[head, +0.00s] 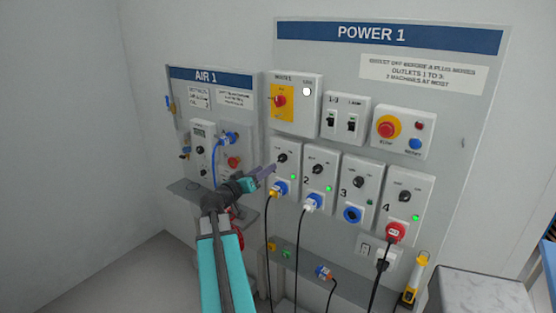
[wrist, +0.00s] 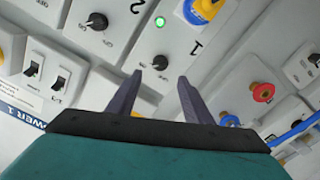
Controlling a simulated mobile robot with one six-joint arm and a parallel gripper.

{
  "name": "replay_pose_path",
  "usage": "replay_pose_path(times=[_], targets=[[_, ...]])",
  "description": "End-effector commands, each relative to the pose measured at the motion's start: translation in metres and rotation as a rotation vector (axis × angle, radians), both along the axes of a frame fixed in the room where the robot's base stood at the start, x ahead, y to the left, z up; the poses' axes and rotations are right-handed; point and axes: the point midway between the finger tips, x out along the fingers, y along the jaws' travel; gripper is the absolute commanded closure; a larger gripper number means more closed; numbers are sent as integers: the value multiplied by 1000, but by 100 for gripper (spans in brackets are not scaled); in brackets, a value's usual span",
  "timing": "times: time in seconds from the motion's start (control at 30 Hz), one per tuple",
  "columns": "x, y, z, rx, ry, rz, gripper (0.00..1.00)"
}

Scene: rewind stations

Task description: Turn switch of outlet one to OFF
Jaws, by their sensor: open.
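Outlet one (head: 268,152) is the leftmost white box in the lower row of the POWER 1 panel. Its black rotary switch (head: 282,157) sits near the top, and its green lamp (head: 297,174) is lit. A blue and yellow plug (head: 280,188) is in its socket. My gripper (head: 270,170) is at the left edge of outlet one, open and empty. In the wrist view the switch (wrist: 160,62) shows just beyond and between the two open fingertips (wrist: 160,80), seemingly apart from them. The direction its pointer faces is too small to tell.
Outlet two (head: 317,170), outlet three (head: 345,205) and outlet four (head: 416,187) stand to the right. The main switch box (head: 308,110) is above. The AIR 1 panel (head: 207,90) is on the left. Cables hang below past a grey shelf (head: 345,278).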

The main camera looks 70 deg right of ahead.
Motion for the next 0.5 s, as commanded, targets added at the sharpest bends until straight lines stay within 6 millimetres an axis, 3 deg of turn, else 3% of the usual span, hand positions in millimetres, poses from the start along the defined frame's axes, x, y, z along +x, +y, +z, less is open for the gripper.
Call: replay_pose_path(times=[0.5], targets=[[-16,-64,2,1,0,-3,54]])
